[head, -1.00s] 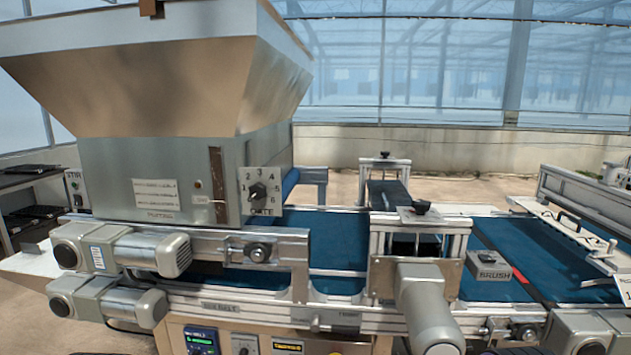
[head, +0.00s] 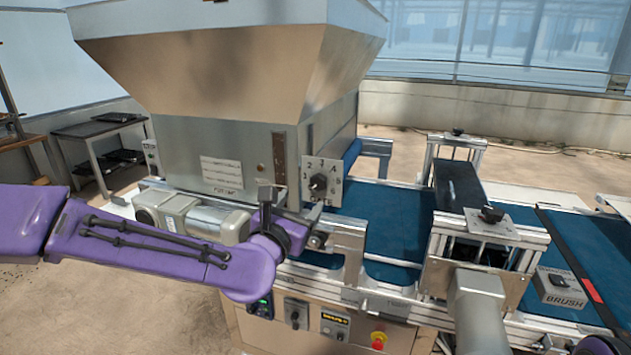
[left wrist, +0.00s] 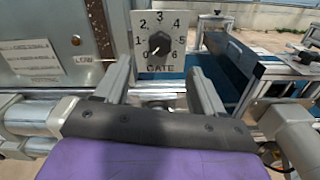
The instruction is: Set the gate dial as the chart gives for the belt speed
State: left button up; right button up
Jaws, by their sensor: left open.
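The gate dial (head: 319,186) is a black knob on a pale plate on the hopper's right side. In the left wrist view the dial (left wrist: 158,46) shows numbers 0 to 6 and the word GATE; the knob's white mark points lower left, near 0. My left gripper (head: 290,210) is in front of the hopper, just left of and below the dial. In the left wrist view its two fingers (left wrist: 163,84) are spread and empty, framing the dial from below, apart from the knob. A white placard (head: 222,173) on the hopper is too small to read. My right gripper is out of view.
A belt control panel with a lit screen (head: 261,306), a knob (head: 296,313) and a red button (head: 378,341) sits below. The blue belt (head: 395,225) runs right past a brush unit box (head: 561,288). Grey motors (head: 192,214) jut out below the hopper.

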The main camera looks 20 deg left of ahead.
aim_at(318, 183)
pick_arm(q)
jog(key=w+p, duration=0.1)
jog(key=w, duration=0.2)
jog(key=w+p, duration=0.1)
jog(key=w, duration=0.3)
jog(key=w+p, duration=0.1)
jog(key=w, duration=0.2)
jog(key=shift+w+d+f, duration=0.15)
jog(key=shift+d, duration=0.1)
jog(key=c, duration=1.1)
